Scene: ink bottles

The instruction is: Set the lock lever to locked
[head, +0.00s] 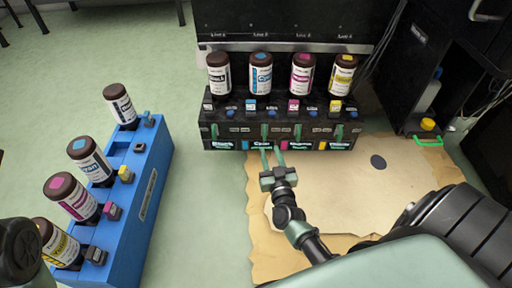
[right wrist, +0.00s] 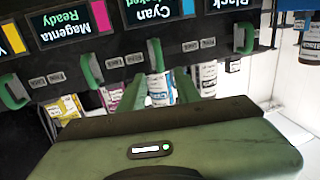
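The black rack (head: 230,142) carries a row of green lock levers, one above each colour label. The cyan lever (head: 264,131) is in the middle left of the row and also shows in the right wrist view (right wrist: 156,56). The cyan display (right wrist: 157,28) has a second line in green that I cannot read surely; the magenta display (right wrist: 76,24) reads Ready. My right gripper (head: 272,158) is open and empty, just in front of and below the cyan lever. In the right wrist view its fingers (right wrist: 160,92) stand apart, pointing at that lever. Contact is not visible. My left gripper is not in view.
Black, cyan, magenta and yellow bottles stand on the rack, the cyan one (head: 261,73) behind its lever. The magenta lever (head: 298,132) is close on the right. A blue rack (head: 155,180) with several bottles stands left. A tan mat (head: 340,185) lies below my right arm.

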